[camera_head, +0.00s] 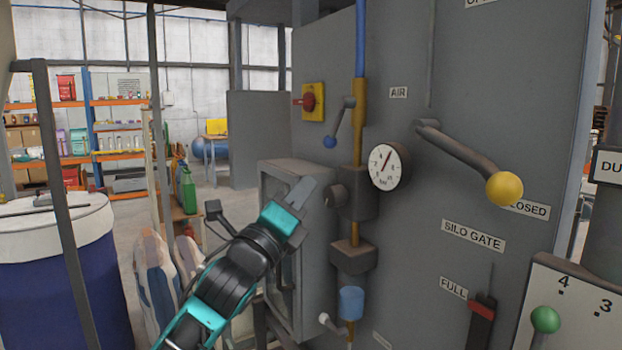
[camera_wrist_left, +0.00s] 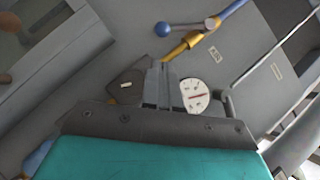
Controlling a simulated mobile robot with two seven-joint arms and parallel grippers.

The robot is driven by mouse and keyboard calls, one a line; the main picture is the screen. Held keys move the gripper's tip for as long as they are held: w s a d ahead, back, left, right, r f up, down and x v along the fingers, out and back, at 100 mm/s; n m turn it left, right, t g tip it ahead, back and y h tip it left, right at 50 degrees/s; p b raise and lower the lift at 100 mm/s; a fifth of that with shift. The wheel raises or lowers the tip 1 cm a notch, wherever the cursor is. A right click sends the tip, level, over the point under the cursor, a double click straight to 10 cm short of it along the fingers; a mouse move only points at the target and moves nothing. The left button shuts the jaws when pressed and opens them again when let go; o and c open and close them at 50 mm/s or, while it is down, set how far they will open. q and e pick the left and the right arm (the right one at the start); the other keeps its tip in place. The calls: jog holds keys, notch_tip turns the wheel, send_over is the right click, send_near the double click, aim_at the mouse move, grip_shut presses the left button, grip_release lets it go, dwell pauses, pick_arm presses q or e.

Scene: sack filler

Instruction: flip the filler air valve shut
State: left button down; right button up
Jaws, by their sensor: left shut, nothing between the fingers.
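The air valve lever (camera_head: 340,122) is a grey handle with a blue ball (camera_head: 330,142) at its end. It joins the yellow part of the air pipe (camera_head: 357,118), left of the AIR label, and slants down and left from its pivot. My left gripper (camera_head: 318,192) is below and left of the ball, apart from it, in front of a grey box. My right gripper is not in view.
A pressure gauge (camera_head: 388,167) and a dark regulator (camera_head: 357,196) sit on the pipe below the lever. A yellow-knobbed lever (camera_head: 504,189) is to the right. A red switch on a yellow plate (camera_head: 313,102) is left of the lever. A grey box (camera_head: 308,250) stands behind my gripper.

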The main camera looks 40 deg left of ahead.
aim_at(339, 124)
pick_arm(q)
jog(key=p+x, duration=0.1)
jog(key=x, duration=0.8)
jog(key=shift+p, duration=0.35)
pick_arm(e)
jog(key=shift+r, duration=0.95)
